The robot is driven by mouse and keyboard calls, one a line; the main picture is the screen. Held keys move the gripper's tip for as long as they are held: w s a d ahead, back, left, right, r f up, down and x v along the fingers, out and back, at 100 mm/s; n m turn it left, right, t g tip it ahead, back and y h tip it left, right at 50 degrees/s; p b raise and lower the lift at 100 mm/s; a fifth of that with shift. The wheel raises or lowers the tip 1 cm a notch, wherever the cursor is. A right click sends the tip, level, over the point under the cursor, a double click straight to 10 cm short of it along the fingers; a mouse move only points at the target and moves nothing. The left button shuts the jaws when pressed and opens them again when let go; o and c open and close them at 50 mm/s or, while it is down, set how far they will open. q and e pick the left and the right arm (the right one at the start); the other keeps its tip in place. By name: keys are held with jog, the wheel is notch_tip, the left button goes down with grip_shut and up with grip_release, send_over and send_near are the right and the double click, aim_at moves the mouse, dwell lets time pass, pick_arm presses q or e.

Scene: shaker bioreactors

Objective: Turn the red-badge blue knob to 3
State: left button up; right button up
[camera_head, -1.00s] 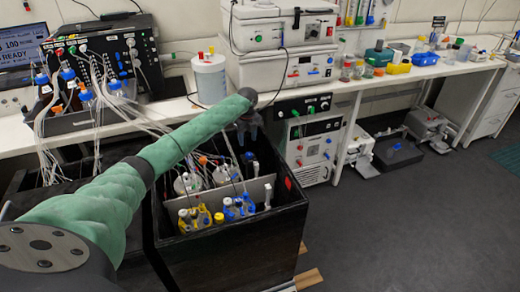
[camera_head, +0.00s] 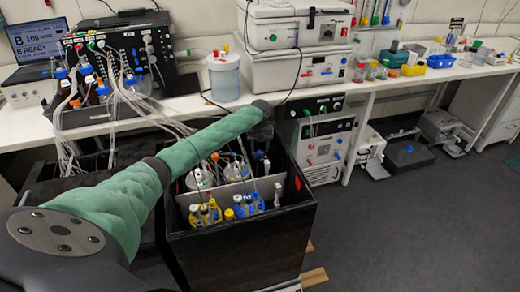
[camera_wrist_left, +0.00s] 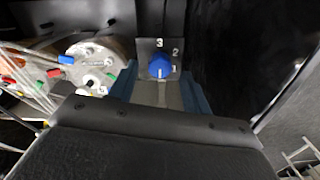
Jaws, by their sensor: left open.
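A blue knob (camera_wrist_left: 160,66) sits on a grey plate with the white marks 3, 2 and 1 in the left wrist view. The 3 is above it, the 2 at upper right and the 1 close at its right. Its pointer is too small to read surely, and no red badge shows on this plate. My left gripper (camera_wrist_left: 160,88) is open, one blue finger on each side of the knob in the picture; contact cannot be told. In the head view my left gripper (camera_head: 262,150) points down into the black box (camera_head: 245,240), dark against it. My right gripper is not in view.
A divider (camera_head: 235,190) crosses the box, with yellow-clamped bottles (camera_head: 205,213) and blue-clamped ones (camera_head: 250,205) in front of it. A round metal-lidded vessel (camera_wrist_left: 95,60) stands left of the knob. Tubes run to the bench controller (camera_head: 120,50). Floor right of the box is clear.

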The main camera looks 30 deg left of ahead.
pick_arm(q)
jog(key=shift+f, duration=1.05)
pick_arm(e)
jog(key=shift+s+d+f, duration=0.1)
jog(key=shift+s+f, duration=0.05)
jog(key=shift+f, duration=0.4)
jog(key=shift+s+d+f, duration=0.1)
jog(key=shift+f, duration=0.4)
pick_arm(q)
jog(key=c, duration=1)
